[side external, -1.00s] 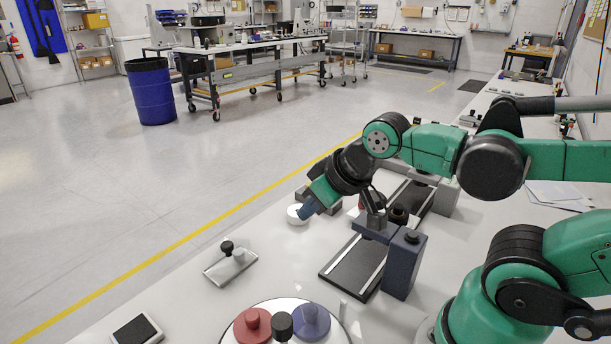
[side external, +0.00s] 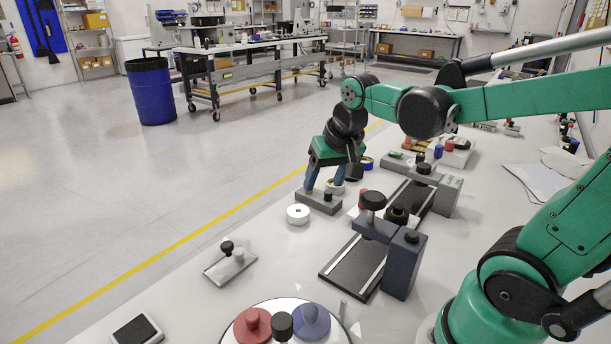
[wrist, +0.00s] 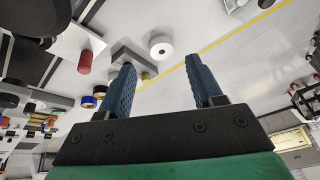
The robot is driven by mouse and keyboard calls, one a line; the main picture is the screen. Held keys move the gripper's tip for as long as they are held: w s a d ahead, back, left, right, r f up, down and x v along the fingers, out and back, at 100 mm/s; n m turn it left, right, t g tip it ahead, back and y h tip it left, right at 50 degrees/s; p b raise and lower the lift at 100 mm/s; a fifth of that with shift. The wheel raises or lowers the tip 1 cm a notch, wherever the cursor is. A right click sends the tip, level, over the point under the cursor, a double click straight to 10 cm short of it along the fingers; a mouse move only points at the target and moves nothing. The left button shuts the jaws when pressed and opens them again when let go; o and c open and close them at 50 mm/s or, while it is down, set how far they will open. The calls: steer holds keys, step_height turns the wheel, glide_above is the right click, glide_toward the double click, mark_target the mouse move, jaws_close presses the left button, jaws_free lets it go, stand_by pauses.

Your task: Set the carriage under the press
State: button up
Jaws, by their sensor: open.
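The press is a blue-grey frame (side external: 402,265) with a black-topped knob (side external: 373,200) on its arm. It stands over a dark base plate (side external: 345,268) with pale rails. I cannot tell for certain which part is the carriage; the visible rails in front of the press look bare. My gripper (side external: 331,182) is beyond the press, to its left, pointing down with its blue fingers apart. It is above or beside a low grey block (side external: 318,202); contact is unclear. In the wrist view, my gripper (wrist: 160,67) has nothing between its fingers, and the grey block (wrist: 130,58) lies beyond the left finger.
A white disc (side external: 298,214) lies near the grey block. A second dark railed base with a grey block (side external: 448,197) stands behind the press. A round tray (side external: 270,305) with red, black and blue knobbed pieces is in front. A small knobbed plate (side external: 230,262) lies left.

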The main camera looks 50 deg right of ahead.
steer(key=d+f+m+g, duration=0.1)
steer(key=d+f+m, duration=0.1)
steer(key=d+m, duration=0.1)
steer(key=d+f+m+g, duration=0.1)
steer(key=d+m, duration=0.2)
steer(key=d, duration=0.3)
steer(key=d+f+m+g+y, duration=0.1)
steer(key=d+f+m+g, duration=0.1)
steer(key=d, duration=0.3)
steer(key=shift+s+d+f+m, duration=0.2)
steer(key=shift+f+m, duration=0.1)
steer(key=shift+m, duration=0.1)
steer(key=shift+d+f, duration=0.15)
steer(key=shift+f, duration=2.75)
steer(key=shift+c, duration=0.2)
jaws_close()
